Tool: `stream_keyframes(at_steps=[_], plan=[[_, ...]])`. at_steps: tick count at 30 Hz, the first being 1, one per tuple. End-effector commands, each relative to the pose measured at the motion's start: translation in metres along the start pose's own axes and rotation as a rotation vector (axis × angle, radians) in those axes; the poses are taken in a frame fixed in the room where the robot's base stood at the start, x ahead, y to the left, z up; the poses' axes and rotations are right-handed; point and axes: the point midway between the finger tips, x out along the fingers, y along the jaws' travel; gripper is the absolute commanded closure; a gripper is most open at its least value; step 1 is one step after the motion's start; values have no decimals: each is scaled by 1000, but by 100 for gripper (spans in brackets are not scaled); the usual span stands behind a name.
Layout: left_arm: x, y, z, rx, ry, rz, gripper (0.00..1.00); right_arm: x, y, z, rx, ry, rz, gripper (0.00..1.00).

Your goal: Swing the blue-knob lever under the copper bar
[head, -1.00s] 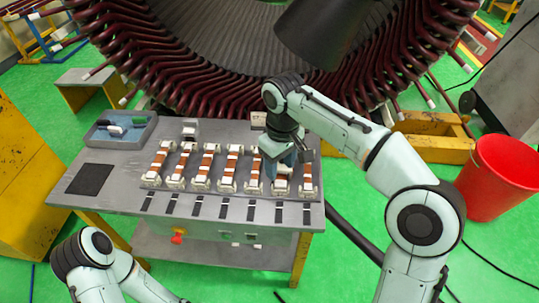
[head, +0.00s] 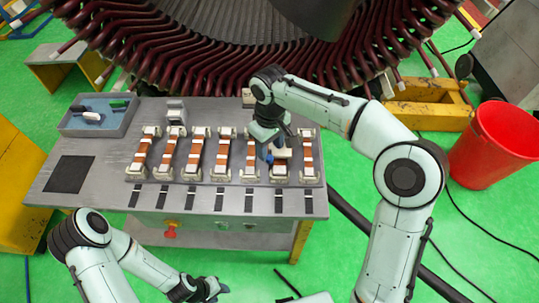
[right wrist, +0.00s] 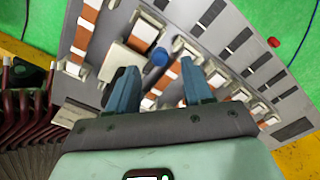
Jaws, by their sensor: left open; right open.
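Several copper bars with white bands lie in a row of white holders on the grey table, such as this copper bar (head: 195,153). The right wrist view shows a round blue knob (right wrist: 158,57) beside a white block (right wrist: 146,29), near a copper bar (right wrist: 165,76). My right gripper (right wrist: 160,82) is open, its blue fingers apart with the knob just beyond and between their tips. In the head view my right gripper (head: 266,155) is low over the right part of the row and hides the knob. My left gripper (head: 208,290) is open and empty before the table's front.
A blue-grey tray (head: 98,125) with small parts sits at the table's back left, by a dark square pad (head: 68,174). The large stator (head: 200,50) stands behind the table. A red bucket (head: 492,145) stands on the floor at right.

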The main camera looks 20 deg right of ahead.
Motion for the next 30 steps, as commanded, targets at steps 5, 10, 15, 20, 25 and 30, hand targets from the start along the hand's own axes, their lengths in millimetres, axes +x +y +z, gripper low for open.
stream_keyframes(at_steps=[5, 10, 15, 20, 25, 30], plan=[[6, -3, 4, -2, -5, -2, 57, 28, 0, 0, 0, -2, -1, 49], [7, -4, 5, -2, -6, -2, 57, 38, 0, 0, -1, 0, 0, 49], [7, -4, 5, -2, -6, -2, 57, 40, 0, -1, 0, 2, 0, 49], [7, -4, 4, -2, -5, -2, 57, 40, 0, 0, 0, 1, 0, 59], [7, -4, 5, -2, -5, -2, 57, 39, 0, 0, 0, 1, 0, 100], [6, -4, 4, -2, -5, -2, 57, 39, 0, 0, -5, 1, 0, 100]])
